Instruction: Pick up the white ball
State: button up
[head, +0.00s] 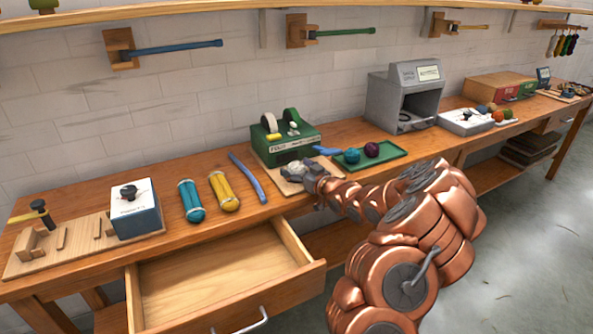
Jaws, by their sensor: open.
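A small whitish round thing (297,167), which may be the white ball, sits on a wooden board (287,187) in front of the green machine. My gripper (311,180) is open, right at this whitish thing and partly overlapping it in the picture. The view is too small to tell whether they touch. On the green tray (398,158) to the right lie a teal ball (352,156) and a purple ball (372,149).
The green machine (285,141) stands behind the board. A blue rod (248,178), a yellow skein (224,191) and a teal skein (191,201) lie to the left. An open drawer (220,282) juts out below. A grey box-shaped machine (403,97) stands at the right.

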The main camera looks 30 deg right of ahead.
aim_at(299, 164)
jog(key=c, duration=1.2)
jog(key=shift+c, duration=0.2)
jog(key=shift+s+r, duration=0.35)
jog(key=shift+s, duration=0.05)
jog(key=r, duration=0.6)
jog(key=shift+s+r, duration=0.2)
jog(key=shift+r, duration=0.05)
jog(key=s+a+b, duration=0.1)
jog(key=s, duration=1.7)
jog(key=shift+s+a+b, duration=0.35)
jog(key=shift+s, duration=0.05)
jog(key=shift+f, duration=0.1)
